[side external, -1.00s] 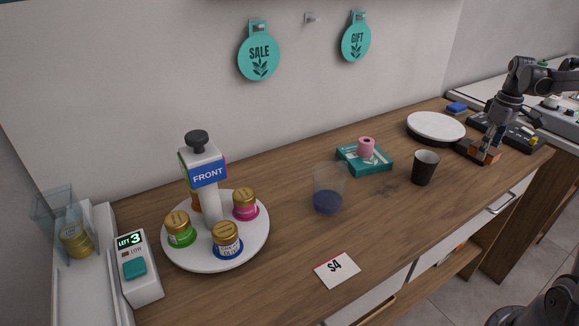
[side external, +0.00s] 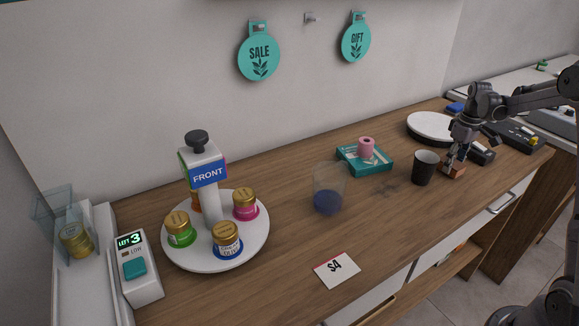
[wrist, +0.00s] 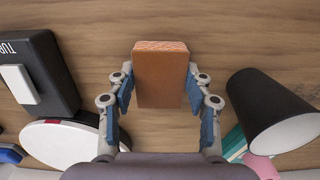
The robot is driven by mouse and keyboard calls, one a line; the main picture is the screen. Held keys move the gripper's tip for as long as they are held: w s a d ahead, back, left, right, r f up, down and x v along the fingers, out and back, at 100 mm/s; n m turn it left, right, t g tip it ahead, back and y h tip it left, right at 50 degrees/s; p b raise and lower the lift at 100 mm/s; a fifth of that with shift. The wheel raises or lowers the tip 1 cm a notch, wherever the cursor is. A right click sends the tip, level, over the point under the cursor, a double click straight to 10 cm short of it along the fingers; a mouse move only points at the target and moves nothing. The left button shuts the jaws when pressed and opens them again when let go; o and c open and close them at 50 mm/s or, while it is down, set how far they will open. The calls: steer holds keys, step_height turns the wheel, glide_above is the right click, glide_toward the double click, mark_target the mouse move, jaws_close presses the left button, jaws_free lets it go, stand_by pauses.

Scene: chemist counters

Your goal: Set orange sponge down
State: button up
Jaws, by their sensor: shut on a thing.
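The orange sponge (side external: 455,171) is a small brown-orange block between the fingers of my gripper (side external: 457,161), just right of the black cup (side external: 425,168). In the wrist view the sponge (wrist: 161,78) points away from the palm, with a finger of my gripper (wrist: 160,92) on each side. My gripper is shut on it. The sponge is at or just above the wooden counter (side external: 390,225); I cannot tell whether it touches.
The black cup also shows close on the right in the wrist view (wrist: 272,112). A black box with a light button (wrist: 38,75) is on the left. A white round plate (side external: 430,127) and a teal box (side external: 365,161) lie behind. Bare counter is in front of the cup.

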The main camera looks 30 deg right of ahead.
steer(key=shift+f, duration=0.15)
steer(key=o, duration=0.8)
step_height(320, 180, up, 12)
steer(key=a+r+t, duration=0.1)
steer(key=a+r, duration=0.2)
steer(key=a, duration=0.6)
steer(key=s+a+f+t, duration=0.1)
steer(key=s+a+t, duration=0.1)
steer(key=a, duration=0.6)
steer(key=s+a+f+t, duration=0.1)
steer(key=s+a+t, duration=0.1)
steer(key=s+a, duration=0.3)
steer(key=s+a+f+t, duration=0.1)
steer(key=s+a, duration=0.3)
steer(key=a, duration=0.9)
steer(key=shift+a+f+t, duration=0.25)
steer(key=shift+f+t, duration=0.15)
steer(key=shift+t, duration=0.2)
